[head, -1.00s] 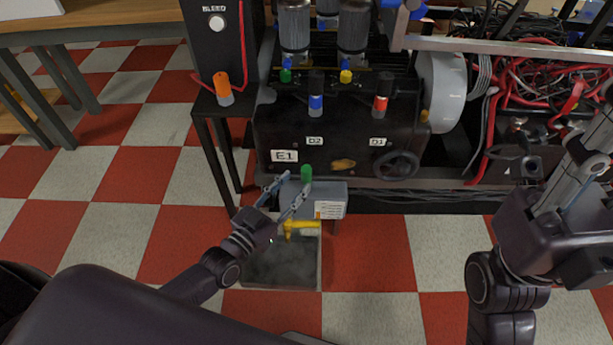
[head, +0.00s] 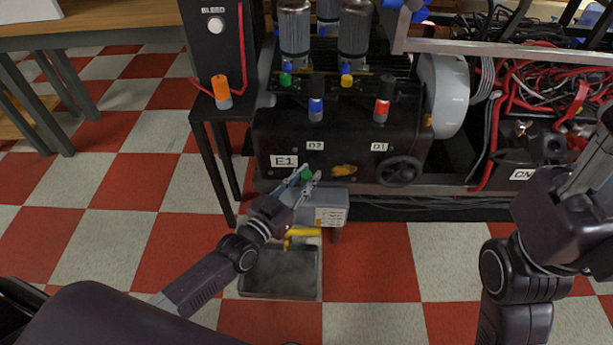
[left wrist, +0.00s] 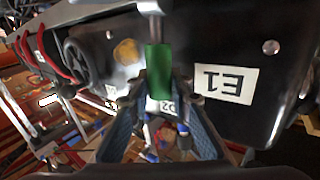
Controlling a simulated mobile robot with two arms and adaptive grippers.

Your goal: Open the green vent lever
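The green vent lever (head: 306,174) has a green grip and stands at the lower front of the dark machine, above a grey box (head: 318,197). In the left wrist view the green grip (left wrist: 159,72) hangs from a light metal stem. My left gripper (head: 304,180) has its two fingers on either side of the grip. In the left wrist view the fingers (left wrist: 164,100) look spread, with the grip between their tips; contact is not clear. My right gripper (head: 597,165) is at the right edge, partly cut off, its fingertips unclear.
An E1 label (head: 284,161) and a black handwheel (head: 399,171) are on the machine front. Below the box are a yellow part (head: 300,234) and a dark tray (head: 280,273) on the floor. A metal rail runs under the machine.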

